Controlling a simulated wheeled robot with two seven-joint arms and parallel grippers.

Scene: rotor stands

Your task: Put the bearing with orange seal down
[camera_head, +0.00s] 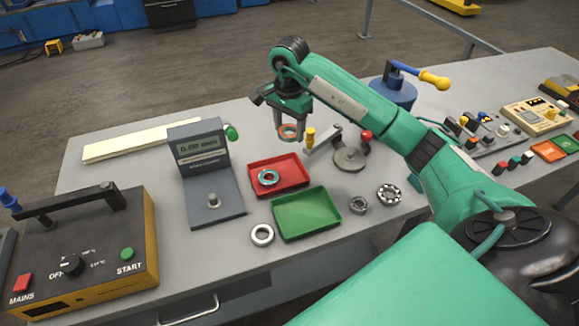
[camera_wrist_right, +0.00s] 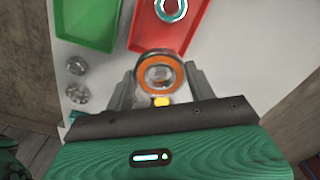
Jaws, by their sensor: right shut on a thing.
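The bearing with orange seal (camera_head: 289,130) is held between the fingers of my right gripper (camera_head: 289,128), above the far right side of the red tray. It also shows in the right wrist view (camera_wrist_right: 160,73), its orange ring facing the camera, with the right gripper (camera_wrist_right: 160,85) shut on it from both sides. The red tray (camera_head: 294,166) holds a bearing with a teal seal (camera_head: 268,177). The green tray (camera_head: 306,214) in front of it is empty. My left gripper does not show.
A gauge stand (camera_head: 208,172) stands left of the trays. A pale ring (camera_head: 262,235) lies left of the green tray, and two metal bearings (camera_head: 359,205) (camera_head: 389,194) lie right of it. A round fixture with a red knob (camera_head: 350,158) stands right of the red tray.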

